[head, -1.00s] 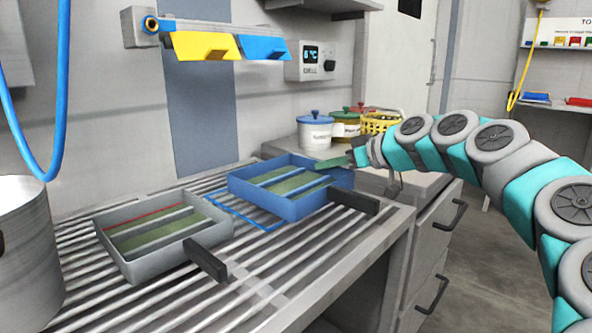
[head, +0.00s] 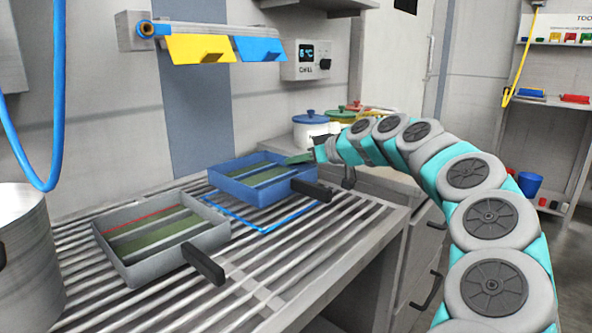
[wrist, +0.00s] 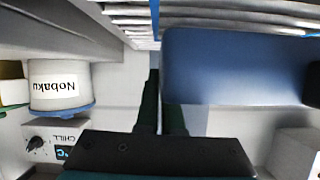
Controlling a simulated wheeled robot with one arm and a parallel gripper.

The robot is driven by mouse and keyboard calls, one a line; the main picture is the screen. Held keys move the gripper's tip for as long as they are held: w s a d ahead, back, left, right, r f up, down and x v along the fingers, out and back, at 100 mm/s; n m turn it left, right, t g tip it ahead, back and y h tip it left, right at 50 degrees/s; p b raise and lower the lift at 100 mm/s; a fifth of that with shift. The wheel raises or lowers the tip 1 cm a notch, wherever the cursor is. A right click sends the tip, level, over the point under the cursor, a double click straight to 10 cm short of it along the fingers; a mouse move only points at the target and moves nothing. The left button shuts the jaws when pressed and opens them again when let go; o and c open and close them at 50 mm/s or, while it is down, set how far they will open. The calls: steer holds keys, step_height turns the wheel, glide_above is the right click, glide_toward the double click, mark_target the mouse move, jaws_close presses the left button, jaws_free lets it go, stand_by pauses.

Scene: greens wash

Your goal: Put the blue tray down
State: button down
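The blue tray (head: 225,187) is over the slatted rack in the head view, with dividers, green contents and a black handle (head: 310,190) at its right. It overlaps the back of a blue outline (head: 265,232) marked on the rack. My gripper (head: 303,158) has its green fingers shut on the tray's back right rim. In the wrist view the dark fingers (wrist: 160,112) are close together at the edge of the tray's blue side (wrist: 235,65), which hides one fingertip. I cannot tell whether the tray touches the rack.
A grey tray (head: 165,270) with a black handle (head: 203,264) stands left on the rack (head: 290,262). A large pot (head: 22,255) is at the far left. Lidded pots (head: 311,130) stand behind my gripper. Rack space in front of the blue tray is clear.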

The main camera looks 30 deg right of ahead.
mark_target(296, 171)
steer(key=shift+f, duration=1.4)
steer(key=shift+f, duration=0.15)
steer(key=c, duration=1.1)
jaws_free()
steer(key=shift+o, duration=0.2)
steer(key=b+v, duration=0.1)
steer(key=v, duration=1.1)
